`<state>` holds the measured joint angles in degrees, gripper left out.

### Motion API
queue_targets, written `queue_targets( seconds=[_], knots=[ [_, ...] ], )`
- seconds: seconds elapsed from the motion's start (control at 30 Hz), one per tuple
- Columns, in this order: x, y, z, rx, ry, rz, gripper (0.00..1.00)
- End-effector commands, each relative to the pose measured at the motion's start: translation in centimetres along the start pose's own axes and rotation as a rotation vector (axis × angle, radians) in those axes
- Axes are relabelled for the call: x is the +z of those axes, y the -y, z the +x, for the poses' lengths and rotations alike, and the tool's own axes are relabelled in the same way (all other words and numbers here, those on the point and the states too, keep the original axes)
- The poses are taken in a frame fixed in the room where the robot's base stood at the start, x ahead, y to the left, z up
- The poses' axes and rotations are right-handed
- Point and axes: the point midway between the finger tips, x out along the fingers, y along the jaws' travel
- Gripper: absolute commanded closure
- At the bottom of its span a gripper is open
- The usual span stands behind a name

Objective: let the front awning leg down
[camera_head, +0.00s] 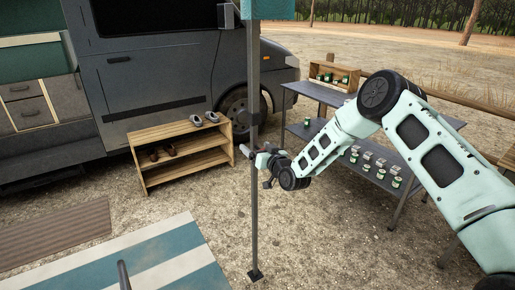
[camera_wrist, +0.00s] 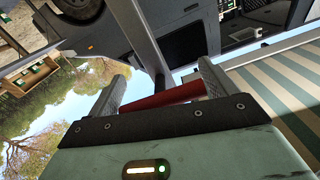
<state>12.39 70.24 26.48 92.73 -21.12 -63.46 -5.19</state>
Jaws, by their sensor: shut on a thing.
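The awning leg (camera_head: 254,215) is a grey upright post in the middle of the head view. Its dark foot plate (camera_head: 255,275) is low over the gravel; I cannot tell for sure whether it touches. My gripper (camera_head: 262,159) is at the post about halfway up. In the wrist view, my gripper (camera_wrist: 163,90) has its two fingers at either end of a red handle (camera_wrist: 165,96), which it holds. The leg also runs up behind the handle in the wrist view (camera_wrist: 138,32). The handle is hidden or too small in the head view.
A grey van (camera_head: 155,65) stands behind. A wooden shoe rack (camera_head: 187,160) is left of the leg. A grey table (camera_head: 335,160) with small jars is at the right, behind my arm. A striped mat (camera_head: 150,262) lies at lower left. Gravel around the foot is clear.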

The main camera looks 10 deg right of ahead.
Motion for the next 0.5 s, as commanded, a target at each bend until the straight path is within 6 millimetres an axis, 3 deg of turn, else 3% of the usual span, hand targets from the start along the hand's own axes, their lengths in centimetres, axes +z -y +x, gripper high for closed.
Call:
queue_targets(
  seconds=[0.03, 0.5],
  knots=[
    [1.8, -0.3, 0.0, -0.001, 0.003, -0.002, 0.56],
    [8.7, -1.8, 0.0, -0.001, 0.002, -0.004, 0.56]
  ],
)
